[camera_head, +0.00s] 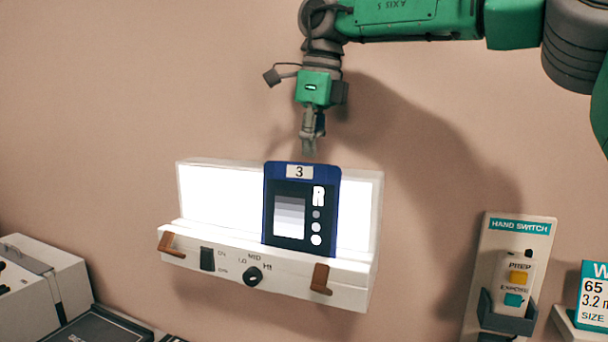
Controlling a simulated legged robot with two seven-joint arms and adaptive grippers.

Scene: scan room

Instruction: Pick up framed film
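The framed film (303,212) is a dark blue frame with a white label "3", a letter R, grey steps and round dots. It stands on the ledge of a lit white light box (222,198) on the wall, right of the box's middle. My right gripper (309,152) points down just above the film's top edge, near the "3" label. It appears empty, and its fingers look close together, seen edge-on, so their opening is unclear. My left gripper is not in view.
The light box has brown clips (321,279), a rocker switch (207,259) and a dial (252,275) on its front. A hand switch holder (508,270) hangs at right, beside a teal and white box (593,297). Grey equipment (45,283) stands at lower left.

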